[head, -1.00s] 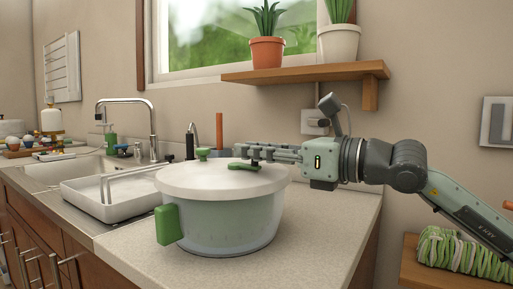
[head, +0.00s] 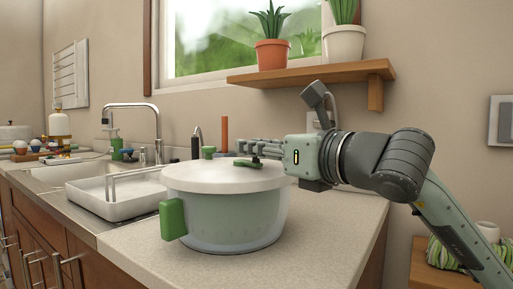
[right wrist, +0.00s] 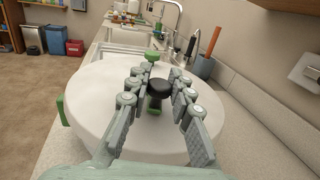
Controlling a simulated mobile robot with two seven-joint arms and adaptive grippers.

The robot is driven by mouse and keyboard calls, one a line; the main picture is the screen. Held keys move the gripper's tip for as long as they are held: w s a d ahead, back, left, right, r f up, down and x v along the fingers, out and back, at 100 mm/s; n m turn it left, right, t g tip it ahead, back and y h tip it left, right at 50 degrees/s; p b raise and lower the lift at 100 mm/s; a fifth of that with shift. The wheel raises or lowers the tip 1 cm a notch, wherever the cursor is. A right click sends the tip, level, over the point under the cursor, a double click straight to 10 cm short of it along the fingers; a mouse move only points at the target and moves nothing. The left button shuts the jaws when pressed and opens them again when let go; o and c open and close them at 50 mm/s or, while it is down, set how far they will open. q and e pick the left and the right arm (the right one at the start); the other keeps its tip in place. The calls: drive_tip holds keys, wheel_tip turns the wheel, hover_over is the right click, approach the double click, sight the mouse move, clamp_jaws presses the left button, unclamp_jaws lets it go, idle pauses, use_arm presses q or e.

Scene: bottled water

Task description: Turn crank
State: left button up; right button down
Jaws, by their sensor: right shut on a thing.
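A pale green pot-like spinner (head: 222,222) with a white lid (head: 210,178) and a green side handle (head: 172,219) stands on the counter. A green crank (head: 245,164) lies across the lid's top. In the right wrist view the crank's black knob (right wrist: 160,87) stands between the fingers, with part of the green crank (right wrist: 155,104) below it. My right gripper (head: 245,148) reaches over the lid from the right and is shut on the knob. The exact finger contact is hard to see. A green knob (head: 208,152) sits near the lid's far edge. My left gripper is not in view.
A white dish tray (head: 112,203) lies left of the spinner, beside the sink (head: 85,170) and tap (head: 156,130). A wooden shelf (head: 310,76) with two potted plants hangs above. The counter (head: 325,225) is clear in front and to the right.

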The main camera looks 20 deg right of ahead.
drive_tip(key=shift+f, duration=0.1)
drive_tip(key=c, duration=1.3)
unclamp_jaws()
wheel_tip(320, 180, up, 10)
drive_tip(key=shift+r, duration=0.1)
